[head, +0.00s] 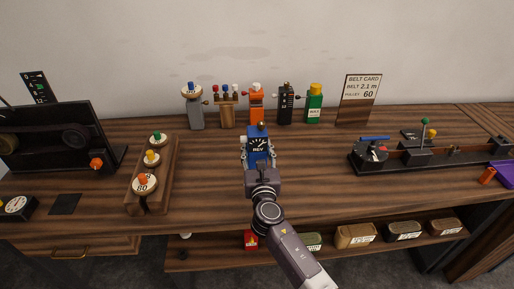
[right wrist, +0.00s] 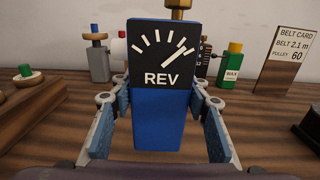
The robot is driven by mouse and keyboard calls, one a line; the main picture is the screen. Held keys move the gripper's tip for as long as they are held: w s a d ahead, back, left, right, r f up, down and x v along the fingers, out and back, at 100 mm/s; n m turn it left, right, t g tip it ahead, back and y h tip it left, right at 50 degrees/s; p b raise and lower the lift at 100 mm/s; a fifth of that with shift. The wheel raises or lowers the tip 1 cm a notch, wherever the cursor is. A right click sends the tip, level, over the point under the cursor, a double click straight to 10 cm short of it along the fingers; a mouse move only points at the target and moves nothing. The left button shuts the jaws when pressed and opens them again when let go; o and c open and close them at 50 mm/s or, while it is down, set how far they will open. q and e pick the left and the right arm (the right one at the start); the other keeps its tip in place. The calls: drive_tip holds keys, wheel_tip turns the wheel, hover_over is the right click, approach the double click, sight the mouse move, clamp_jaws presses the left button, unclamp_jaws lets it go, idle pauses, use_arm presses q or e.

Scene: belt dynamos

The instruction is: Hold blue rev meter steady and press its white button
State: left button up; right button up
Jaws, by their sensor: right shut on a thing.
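The blue rev meter (head: 258,146) stands upright on the wooden bench near the middle, with a black REV dial and white needle facing me. In the right wrist view the blue rev meter (right wrist: 158,115) fills the centre, with a brass-coloured piece on top, cut off by the frame. My right gripper (head: 259,163) is shut on the meter's blue body, one finger on each side; the fingers also show in the right wrist view (right wrist: 160,135). My left gripper is not in view.
Several devices, including an orange one (head: 256,106) and a green one (head: 314,104), stand behind the meter. A belt card (head: 359,100) is at back right. A wooden rack with knobs (head: 165,180) is left, a long black apparatus (head: 440,152) right. Bench beside the meter is clear.

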use_arm(q)
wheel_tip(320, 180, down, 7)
drive_tip(key=b, duration=0.6)
use_arm(e)
drive_tip(key=shift+f, duration=3.7)
use_arm(q)
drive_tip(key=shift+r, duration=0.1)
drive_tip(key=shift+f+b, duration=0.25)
drive_tip(key=shift+b, duration=0.05)
use_arm(e)
drive_tip(key=shift+f, duration=0.2)
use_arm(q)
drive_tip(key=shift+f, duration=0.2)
use_arm(e)
drive_tip(key=shift+a+f, duration=0.1)
drive_tip(key=shift+f, duration=0.1)
use_arm(q)
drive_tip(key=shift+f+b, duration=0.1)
drive_tip(key=shift+b, duration=0.25)
use_arm(e)
drive_tip(key=shift+f, duration=0.15)
drive_tip(key=shift+f, duration=0.2)
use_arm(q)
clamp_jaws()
use_arm(e)
drive_tip(key=shift+f, duration=0.1)
